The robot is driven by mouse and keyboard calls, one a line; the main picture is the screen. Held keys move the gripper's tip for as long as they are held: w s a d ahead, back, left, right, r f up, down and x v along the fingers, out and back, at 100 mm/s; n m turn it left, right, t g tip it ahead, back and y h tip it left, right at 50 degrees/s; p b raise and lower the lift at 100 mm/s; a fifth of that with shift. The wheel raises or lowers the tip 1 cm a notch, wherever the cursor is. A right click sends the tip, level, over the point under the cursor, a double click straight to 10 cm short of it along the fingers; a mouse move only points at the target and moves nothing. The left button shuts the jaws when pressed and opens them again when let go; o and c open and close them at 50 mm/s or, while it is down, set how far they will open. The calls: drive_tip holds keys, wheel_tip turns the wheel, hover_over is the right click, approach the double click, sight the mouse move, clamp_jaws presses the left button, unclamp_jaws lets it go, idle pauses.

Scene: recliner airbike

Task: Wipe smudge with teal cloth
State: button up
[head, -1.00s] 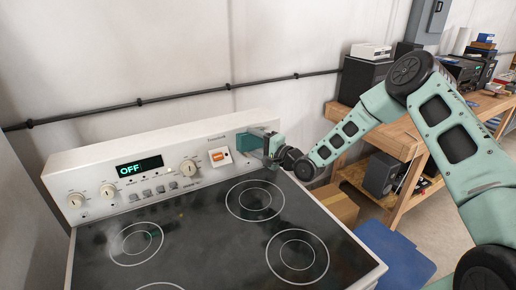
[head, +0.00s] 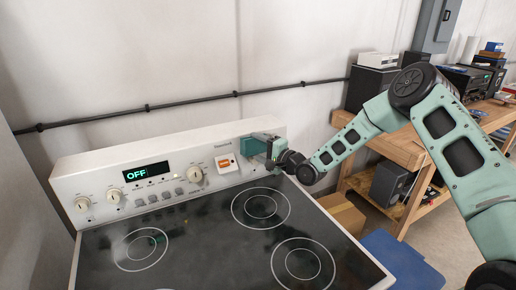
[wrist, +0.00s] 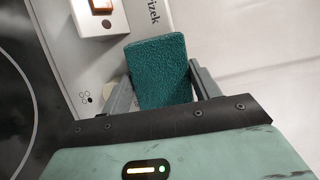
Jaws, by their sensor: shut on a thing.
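The teal cloth (wrist: 160,72) is a thick, textured block held between the fingers of my gripper (wrist: 158,92) in the wrist view. In the head view the cloth (head: 254,146) is at the right end of the stove's control panel, with my gripper (head: 272,150) shut on it from the right. I cannot tell whether the cloth touches the panel. Dull greyish smudging (head: 135,243) shows on the black glass cooktop (head: 205,235), around the left rear burner ring. The cloth hides part of the panel behind it.
The control panel carries knobs, buttons, an "OFF" display (head: 147,171) and an orange switch (head: 224,163). A wooden workbench (head: 400,150) stands to the right, with a cardboard box (head: 345,214) and a blue object (head: 395,258) on the floor. The cooktop is free of objects.

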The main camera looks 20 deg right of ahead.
sight(276, 134)
drive_tip(key=shift+w+a+b, duration=0.2)
drive_tip(key=shift+w+b, duration=0.35)
drive_tip(key=shift+w, duration=0.35)
drive_tip(key=shift+d, duration=0.15)
drive_tip(key=w+d+b, duration=0.1)
drive_tip(key=d+b, duration=0.1)
drive_tip(key=d, duration=0.5)
drive_tip(key=shift+w+d, duration=0.3)
drive_tip(key=shift+w, duration=0.05)
drive_tip(key=shift+w+d+b, duration=0.15)
drive_tip(key=shift+d+b, duration=0.05)
drive_tip(key=shift+d, duration=0.7)
drive_tip(key=shift+w+d+b, duration=0.1)
drive_tip(key=shift+d+b, duration=0.05)
drive_tip(key=shift+d, duration=0.7)
drive_tip(key=shift+s+a+b, duration=0.1)
drive_tip(key=shift+s+a, duration=0.15)
drive_tip(key=shift+a, duration=1.1)
drive_tip(key=shift+s+a+b, duration=0.15)
drive_tip(key=shift+s+a, duration=0.15)
drive_tip(key=shift+a, duration=1.05)
drive_tip(key=shift+s+a+b, duration=0.1)
drive_tip(key=shift+s+a, duration=0.15)
drive_tip(key=shift+a, duration=1.1)
drive_tip(key=shift+s+a+r, duration=0.1)
drive_tip(key=shift+s+a, duration=0.05)
drive_tip(key=shift+a, duration=0.7)
drive_tip(key=shift+s+a, duration=0.1)
drive_tip(key=shift+a, duration=0.75)
